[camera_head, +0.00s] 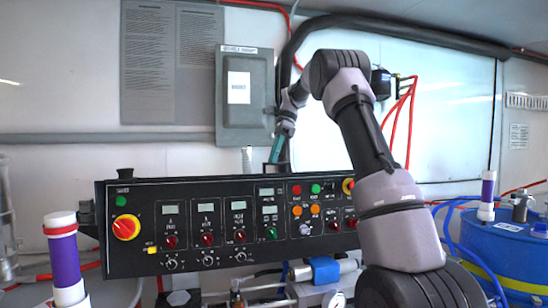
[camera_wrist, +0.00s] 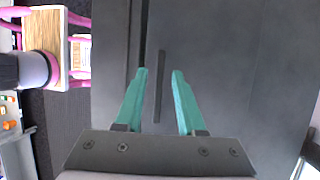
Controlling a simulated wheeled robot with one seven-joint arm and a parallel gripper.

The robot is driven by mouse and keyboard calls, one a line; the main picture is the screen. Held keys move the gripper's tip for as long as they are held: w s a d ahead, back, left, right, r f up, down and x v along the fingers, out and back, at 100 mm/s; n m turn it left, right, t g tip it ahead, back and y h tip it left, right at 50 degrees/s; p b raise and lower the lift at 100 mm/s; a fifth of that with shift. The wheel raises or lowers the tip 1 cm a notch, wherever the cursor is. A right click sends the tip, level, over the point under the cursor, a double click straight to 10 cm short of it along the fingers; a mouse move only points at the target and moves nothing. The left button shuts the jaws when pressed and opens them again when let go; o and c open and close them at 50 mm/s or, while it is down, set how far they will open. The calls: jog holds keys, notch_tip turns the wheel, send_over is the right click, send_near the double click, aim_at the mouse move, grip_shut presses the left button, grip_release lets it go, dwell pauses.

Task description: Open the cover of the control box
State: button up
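The control box (camera_head: 240,112) is a grey metal box with a white label on its cover, mounted on the back wall in the head view. Its cover looks shut there. In the wrist view a dark grey surface (camera_wrist: 235,75) fills most of the picture, with a dark vertical seam and a thin raised strip (camera_wrist: 160,62), perhaps the cover's edge and handle. My gripper (camera_wrist: 160,75) is open, its two teal fingers apart on either side of the strip. Contact cannot be told. In the head view my gripper (camera_head: 282,143) is at the box's right side, partly hidden by my wrist.
A black control panel (camera_head: 185,222) with knobs and displays stands below the box. A thick black hose (camera_head: 400,33) runs along the wall above my arm. A blue drum (camera_head: 505,250) stands at right. In the wrist view a wooden-topped, pink-legged table (camera_wrist: 47,42) shows at left.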

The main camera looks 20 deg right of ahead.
grip_shut()
dwell(1.2)
